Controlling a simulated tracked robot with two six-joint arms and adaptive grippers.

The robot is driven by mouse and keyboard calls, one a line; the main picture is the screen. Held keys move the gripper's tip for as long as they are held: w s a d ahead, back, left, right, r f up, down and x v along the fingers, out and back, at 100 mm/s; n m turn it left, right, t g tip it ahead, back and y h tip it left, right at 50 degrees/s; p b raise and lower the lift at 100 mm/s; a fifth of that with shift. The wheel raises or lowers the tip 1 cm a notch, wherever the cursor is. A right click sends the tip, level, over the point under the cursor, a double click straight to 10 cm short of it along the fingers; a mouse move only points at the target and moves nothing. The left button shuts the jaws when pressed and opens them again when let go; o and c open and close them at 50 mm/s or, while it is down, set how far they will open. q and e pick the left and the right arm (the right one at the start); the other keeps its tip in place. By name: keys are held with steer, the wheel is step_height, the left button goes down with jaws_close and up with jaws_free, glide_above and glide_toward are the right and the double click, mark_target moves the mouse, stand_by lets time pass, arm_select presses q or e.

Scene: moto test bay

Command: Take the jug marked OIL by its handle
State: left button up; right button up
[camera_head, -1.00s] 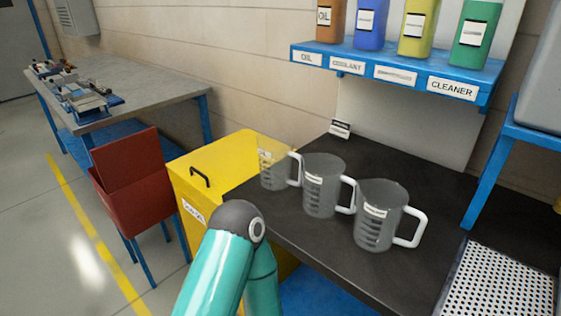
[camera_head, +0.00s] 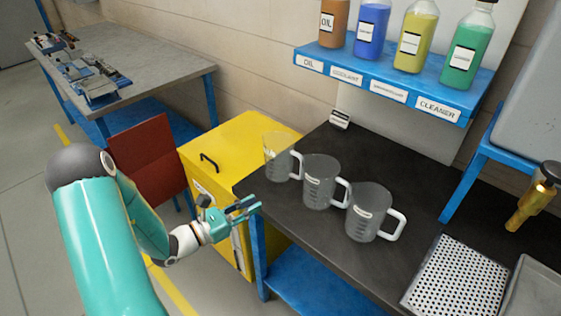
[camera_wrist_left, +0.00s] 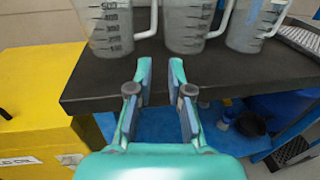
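Three clear measuring jugs with white handles stand in a row on the dark bench top: a left jug (camera_head: 277,160), a middle jug (camera_head: 318,184) and a right jug (camera_head: 366,214). Each handle points right. The jugs' small labels are too small to read, so I cannot tell which says OIL. The wrist view shows the lower parts of the left jug (camera_wrist_left: 108,28), middle jug (camera_wrist_left: 185,28) and right jug (camera_wrist_left: 247,28). My left gripper (camera_head: 250,207) is open and empty, off the bench's front edge, apart from the jugs. My right gripper is not in view.
A yellow cabinet (camera_head: 225,145) adjoins the bench (camera_head: 310,245) at left. A blue shelf (camera_head: 400,75) above holds several bottles. A perforated tray (camera_head: 455,275) and a gold object (camera_head: 530,203) are at right.

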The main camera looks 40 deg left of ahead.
arm_select(q)
steer(key=p, duration=0.2)
glide_toward(283, 160)
steer(key=shift+y, duration=0.3)
steer(key=w+d+f, duration=0.1)
steer(key=d, duration=0.1)
steer(key=w+d+f, duration=0.1)
steer(key=w+d, duration=0.1)
steer(key=w+d+f, duration=0.1)
steer(key=w+d, duration=0.1)
steer(key=shift+f, duration=0.35)
steer(key=p+x, duration=0.2)
steer(key=x, duration=0.3)
steer(key=shift+w, duration=0.1)
jaws_close()
